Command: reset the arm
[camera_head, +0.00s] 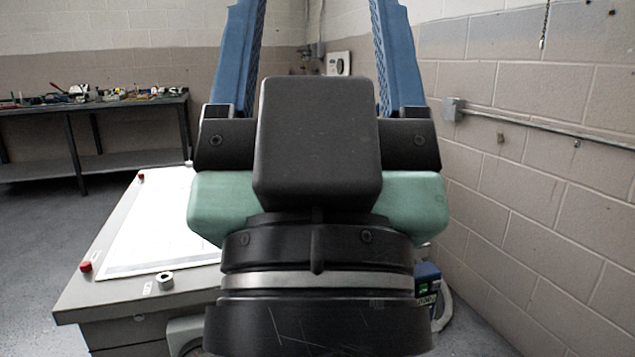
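My gripper (318,30) fills the middle of the head view, seen from behind and pointing up and away from the camera. Its black wrist and palm block and pale green body are large and close. Two blue fingers stand wide apart on either side, and the far wall shows between them. Their tips run out of the top of the picture. The gripper is open, and I see nothing held between the visible parts of the fingers. The palm block hides much of what lies behind it.
A dark workbench (90,107) with clutter is at the back left. A block wall (545,180) with a conduit closes the right side.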

